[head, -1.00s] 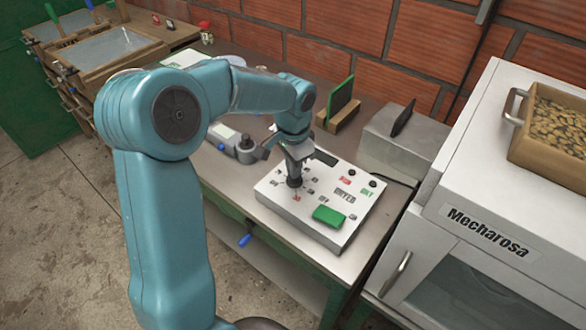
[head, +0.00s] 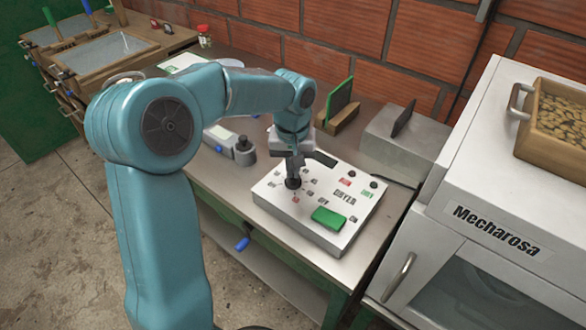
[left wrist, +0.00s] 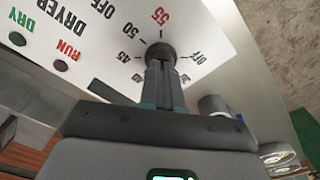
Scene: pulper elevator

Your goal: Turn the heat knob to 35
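The heat knob (head: 293,183) is a dark round knob on the left part of the white dryer panel (head: 325,240). My left gripper (head: 294,172) is over the knob, pointing down. In the left wrist view its fingers (left wrist: 160,72) are close together and meet the dark knob (left wrist: 160,52), and appear to grip it. Around the knob I read OFF, 30, 45, 50 and a red 55. The 35 mark and the knob's pointer are hidden or too small to tell. My right gripper is not in view.
The panel also has a green button (head: 328,217) and RUN and DRY lights. A grey handheld device (head: 232,145) lies left of the panel. A grey box (head: 405,145) stands behind it, and the white Mecharosa machine (head: 470,195) is at right.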

